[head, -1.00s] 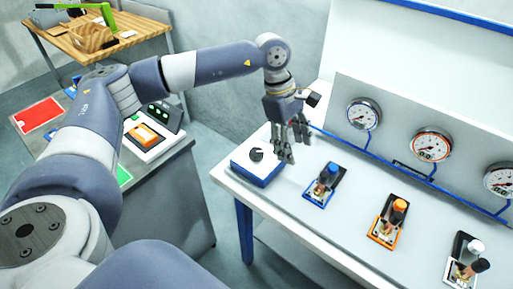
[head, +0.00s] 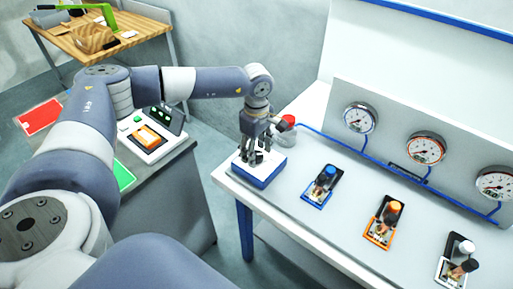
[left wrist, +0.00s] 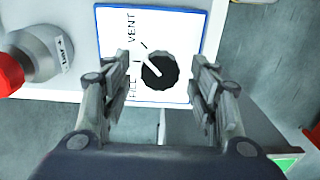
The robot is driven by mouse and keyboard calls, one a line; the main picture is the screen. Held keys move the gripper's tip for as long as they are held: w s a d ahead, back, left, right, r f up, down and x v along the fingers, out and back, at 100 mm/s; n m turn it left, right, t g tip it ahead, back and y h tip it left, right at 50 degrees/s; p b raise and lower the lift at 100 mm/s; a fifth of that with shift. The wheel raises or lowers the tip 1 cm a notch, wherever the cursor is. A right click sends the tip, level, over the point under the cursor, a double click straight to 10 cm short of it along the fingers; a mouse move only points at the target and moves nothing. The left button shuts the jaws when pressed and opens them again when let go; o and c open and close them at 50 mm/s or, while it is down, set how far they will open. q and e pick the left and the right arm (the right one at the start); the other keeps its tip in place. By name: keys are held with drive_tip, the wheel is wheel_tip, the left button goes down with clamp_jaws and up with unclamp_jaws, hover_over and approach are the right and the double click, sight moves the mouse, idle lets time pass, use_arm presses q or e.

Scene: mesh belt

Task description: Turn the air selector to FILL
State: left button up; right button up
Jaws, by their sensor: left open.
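The air selector is a black round knob (left wrist: 159,72) on a white plate (left wrist: 188,35) with the words FILL and VENT. In the left wrist view the knob's white pointer line slants toward the upper left, between the two words. The selector's white box with a blue base (head: 270,175) sits at the near left corner of the bench in the head view. My left gripper (head: 256,158) points down over the box, its fingers around the knob's position. In the left wrist view its open fingers (left wrist: 160,85) stand on either side of the knob, apart from it. My right gripper is not in view.
A red-topped cylinder (head: 288,122) stands just behind the selector box. Blue (head: 324,185), orange (head: 384,222) and white (head: 459,258) valve units sit along the bench to the right, with gauges (head: 426,149) on the panel behind. A side table (head: 190,175) stands left.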

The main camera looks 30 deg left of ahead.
use_arm(q)
drive_tip(key=shift+f, duration=0.35)
drive_tip(key=c, duration=1.1)
